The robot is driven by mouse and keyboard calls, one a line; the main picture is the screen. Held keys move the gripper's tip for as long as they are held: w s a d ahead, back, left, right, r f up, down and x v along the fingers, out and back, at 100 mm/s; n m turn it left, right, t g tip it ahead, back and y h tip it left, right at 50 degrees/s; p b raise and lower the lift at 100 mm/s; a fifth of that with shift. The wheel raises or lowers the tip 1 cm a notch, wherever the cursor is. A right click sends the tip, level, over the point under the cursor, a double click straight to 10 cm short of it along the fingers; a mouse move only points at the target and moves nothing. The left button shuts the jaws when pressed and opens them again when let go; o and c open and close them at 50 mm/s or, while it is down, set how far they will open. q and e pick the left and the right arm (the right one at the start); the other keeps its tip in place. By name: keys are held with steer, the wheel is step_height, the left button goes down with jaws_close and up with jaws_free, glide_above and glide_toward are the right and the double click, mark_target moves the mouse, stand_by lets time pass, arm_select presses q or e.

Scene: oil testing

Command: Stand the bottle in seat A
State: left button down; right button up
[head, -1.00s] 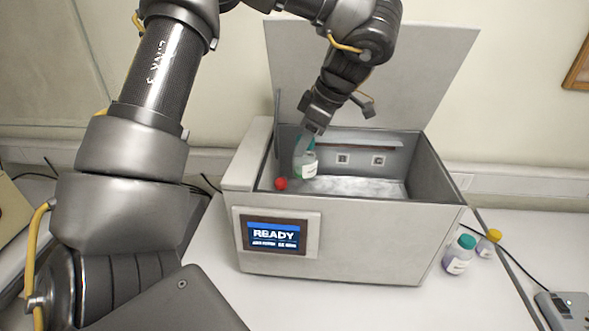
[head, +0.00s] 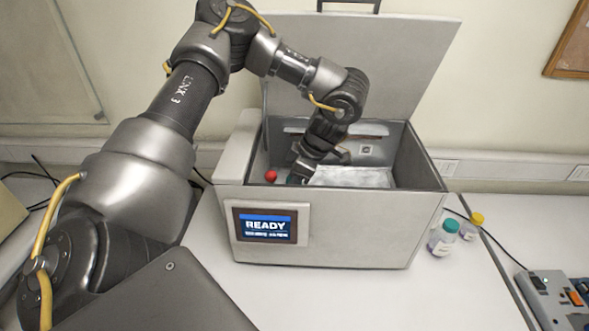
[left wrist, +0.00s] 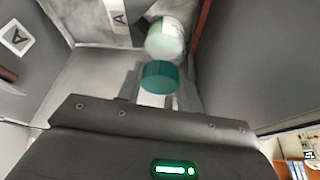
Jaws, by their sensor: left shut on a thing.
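The bottle has a teal cap (left wrist: 160,77) and a pale clear body (left wrist: 166,38), seen in the left wrist view. My left gripper (left wrist: 158,92) is shut on it at the cap. In the head view my left gripper (head: 300,172) reaches down inside the open grey box (head: 330,215), at its left part. The bottle is almost wholly hidden there by the gripper and the front wall. Two white labels marked A show in the left wrist view, one near the bottle (left wrist: 118,15) and one on a wall (left wrist: 17,37). The seat itself is not clear. My right gripper is out of view.
The box's lid (head: 400,60) stands open behind. A red knob (head: 271,176) is at the box's left inside, close to the gripper. A teal-capped bottle (head: 442,240) and a yellow-capped bottle (head: 472,228) stand right of the box. A grey device (head: 560,300) sits far right.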

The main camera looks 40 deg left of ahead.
arm_select(q)
step_height(320, 180, down, 4)
steer(key=shift+a+r+p, duration=0.1)
steer(key=shift+r+p, duration=0.1)
steer(key=shift+p, duration=0.35)
steer(key=shift+f, duration=0.3)
steer(key=c, duration=0.9)
jaws_free()
steer(key=shift+f, duration=0.1)
steer(key=shift+b+v, duration=1.85)
steer(key=shift+v, duration=4.3)
